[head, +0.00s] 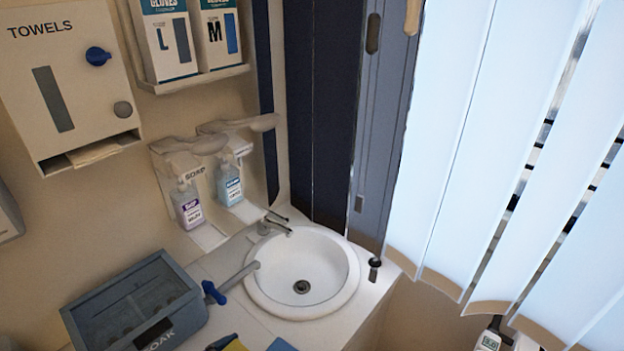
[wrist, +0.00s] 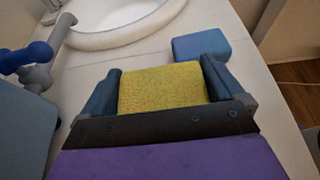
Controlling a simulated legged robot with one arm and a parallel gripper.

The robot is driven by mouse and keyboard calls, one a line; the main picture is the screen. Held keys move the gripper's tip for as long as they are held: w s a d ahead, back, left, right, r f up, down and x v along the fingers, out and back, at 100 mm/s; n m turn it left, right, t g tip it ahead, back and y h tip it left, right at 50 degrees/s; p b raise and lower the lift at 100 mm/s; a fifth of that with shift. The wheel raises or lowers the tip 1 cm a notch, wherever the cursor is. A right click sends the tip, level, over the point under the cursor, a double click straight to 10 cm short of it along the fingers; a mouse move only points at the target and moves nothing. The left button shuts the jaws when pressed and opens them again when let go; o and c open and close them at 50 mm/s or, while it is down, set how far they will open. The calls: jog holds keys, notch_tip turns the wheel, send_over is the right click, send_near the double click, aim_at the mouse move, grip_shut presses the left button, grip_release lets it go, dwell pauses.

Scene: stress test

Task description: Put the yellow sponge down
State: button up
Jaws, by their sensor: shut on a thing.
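The yellow sponge (wrist: 162,90) sits between the two blue fingers of my gripper (wrist: 160,68) in the wrist view. The fingers are shut on it, one at each side. The sponge is over the pale counter (wrist: 90,95), in front of the sink; I cannot tell whether it touches the counter. In the head view only a small yellow part of the sponge (head: 236,346) shows at the bottom edge. The rest is cut off.
A blue block (wrist: 201,45) lies on the counter just beyond the right finger. The white sink (head: 337,293) is behind it. A grey SOAK box (head: 135,305) with a blue-handled lever (head: 214,293) stands to the left. The counter ends at the right.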

jog(key=b, duration=0.2)
send_over(260, 328)
jog(key=shift+s+f, duration=0.35)
jog(key=shift+f, duration=0.3)
jog(key=shift+w+f+b, duration=0.4)
jog(key=shift+f, duration=1.15)
notch_tip(260, 328, up, 7)
jog(key=p, duration=0.3)
jog(key=w+d+r+b, duration=0.1)
jog(key=w+d+r, duration=1.25)
jog(key=r, duration=0.25)
jog(key=w+d+r+n+t+y+b, duration=0.1)
jog(key=d+r+n+y, duration=0.1)
jog(key=d+r, duration=0.65)
jog(key=s+d+n+t+y+b, duration=0.1)
jog(key=s+d+n+y, duration=0.1)
jog(key=s+d, duration=0.3)
jog(key=shift+s+d+n+y, duration=0.2)
jog(key=shift+d+n+y, duration=0.15)
jog(key=shift+d, duration=0.85)
